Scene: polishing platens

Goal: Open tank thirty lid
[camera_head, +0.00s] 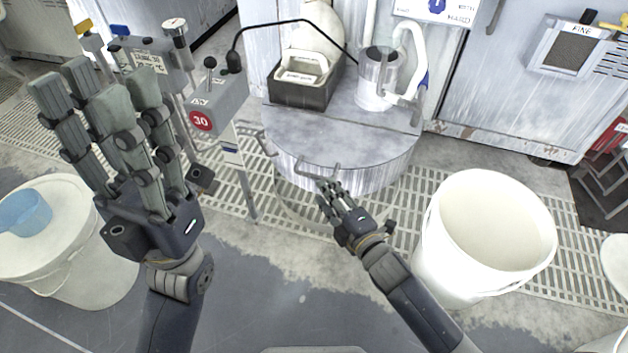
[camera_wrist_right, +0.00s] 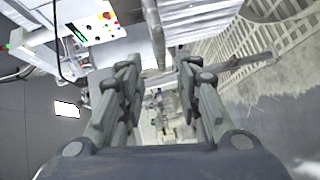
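The tank thirty lid (camera_head: 340,130) is a worn grey metal disc, lying flat and closed on the round tank in the middle of the head view. A bent metal handle (camera_head: 316,170) sticks out at its front edge; a bar that looks like it crosses the right wrist view (camera_wrist_right: 235,66). My right gripper (camera_head: 325,188) is at this handle, its fingers apart on both sides in the wrist view (camera_wrist_right: 155,95). Whether they touch the bar I cannot tell. My left gripper (camera_head: 100,90) is raised at the left, fingers spread and empty.
A control box with a red 30 label (camera_head: 201,120) stands left of the lid. A dark caddy (camera_head: 303,92) and a clear cylinder with hoses (camera_head: 380,75) stand at the lid's back. White buckets stand right (camera_head: 435,235) and left (camera_head: 75,265). Floor grating (camera_head: 290,215) lies in front.

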